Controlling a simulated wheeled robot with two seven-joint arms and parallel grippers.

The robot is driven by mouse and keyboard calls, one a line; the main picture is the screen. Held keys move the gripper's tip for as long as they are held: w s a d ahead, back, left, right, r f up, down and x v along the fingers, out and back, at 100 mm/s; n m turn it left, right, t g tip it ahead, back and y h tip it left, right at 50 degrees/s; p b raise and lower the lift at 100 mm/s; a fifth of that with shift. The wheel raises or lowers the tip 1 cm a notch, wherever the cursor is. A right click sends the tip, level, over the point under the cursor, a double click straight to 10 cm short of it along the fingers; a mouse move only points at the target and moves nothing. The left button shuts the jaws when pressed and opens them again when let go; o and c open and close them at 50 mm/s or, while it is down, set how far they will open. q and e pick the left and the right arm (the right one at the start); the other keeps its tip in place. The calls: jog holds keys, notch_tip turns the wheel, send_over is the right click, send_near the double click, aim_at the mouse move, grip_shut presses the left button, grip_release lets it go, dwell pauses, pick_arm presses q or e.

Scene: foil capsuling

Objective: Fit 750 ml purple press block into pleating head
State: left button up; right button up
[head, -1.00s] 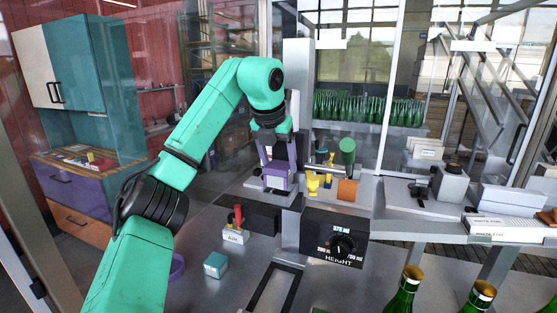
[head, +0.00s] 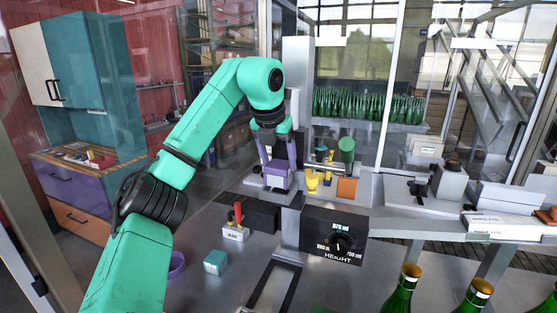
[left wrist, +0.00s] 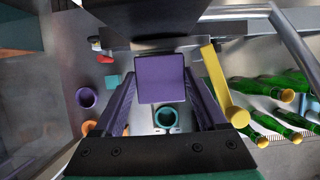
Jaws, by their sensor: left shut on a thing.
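My left gripper (head: 276,160) is shut on a purple press block (head: 277,180), held beside the upright metal column at the machine. In the left wrist view the block shows its square purple face (left wrist: 160,78) between the two purple fingers. A dark plate or housing (left wrist: 160,42) lies just beyond the block's far edge there. I cannot tell whether the block touches it or which part is the pleating head. The machine's black dial panel (head: 333,238), marked HEIGHT, is on the right below the gripper. My right gripper is not in view.
A red-handled piece (head: 237,216) on a white labelled base and a teal block (head: 215,262) stand on the metal table. A purple ring (head: 177,264) lies further left. Yellow, orange and green pieces (head: 346,150) stand right of the gripper. Green bottles (head: 403,290) are at front right.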

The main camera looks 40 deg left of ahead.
pick_arm(q)
jog(key=shift+f+b, duration=0.7)
jog(key=shift+f, duration=0.75)
jog(key=o, duration=1.4)
jog(key=shift+r, duration=0.1)
jog(key=shift+s+r, duration=0.15)
jog(key=shift+r, duration=0.2)
jog(key=p+v, duration=0.3)
jog(key=v, duration=1)
jog(key=shift+d+r, duration=0.2)
jog(key=shift+r, duration=0.05)
jog(key=shift+s, duration=0.1)
